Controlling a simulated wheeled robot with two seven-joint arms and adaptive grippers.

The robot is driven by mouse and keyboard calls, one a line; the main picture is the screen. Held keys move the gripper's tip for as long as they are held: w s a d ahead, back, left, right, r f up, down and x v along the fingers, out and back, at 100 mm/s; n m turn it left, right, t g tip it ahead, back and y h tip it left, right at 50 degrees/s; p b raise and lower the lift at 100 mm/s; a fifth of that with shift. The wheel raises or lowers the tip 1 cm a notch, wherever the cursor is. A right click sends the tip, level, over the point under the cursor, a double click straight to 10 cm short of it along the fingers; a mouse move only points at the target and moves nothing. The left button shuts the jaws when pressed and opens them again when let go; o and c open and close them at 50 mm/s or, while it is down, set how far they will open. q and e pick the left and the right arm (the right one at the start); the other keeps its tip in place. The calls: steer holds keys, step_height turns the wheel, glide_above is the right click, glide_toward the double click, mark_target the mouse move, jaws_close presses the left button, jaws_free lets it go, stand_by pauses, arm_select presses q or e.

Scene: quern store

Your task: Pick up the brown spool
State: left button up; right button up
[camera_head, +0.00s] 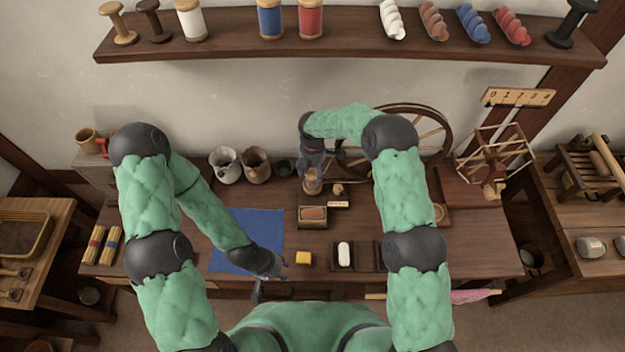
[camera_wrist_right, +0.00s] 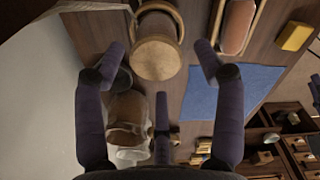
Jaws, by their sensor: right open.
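A wooden spool with a brown winding and pale round end stands on the table in the head view (camera_head: 312,184); I take it as the brown spool. The gripper partly hides the spool in the head view. My left gripper (camera_head: 276,271) is low at the table's front, by the blue cloth; its jaw state is unclear.
A blue cloth (camera_head: 254,228), a yellow block (camera_head: 303,258) and a small tray with a brown piece (camera_head: 313,224) lie near. A spinning wheel (camera_head: 432,128) is behind right. Other spools, including a dark one (camera_head: 153,22), line the shelf.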

steer(key=f, duration=0.3)
steer(key=f+b, duration=0.1)
steer(key=f, duration=0.2)
steer(key=shift+w, duration=0.2)
steer(key=c, duration=1.2)
steer(key=shift+c, duration=0.3)
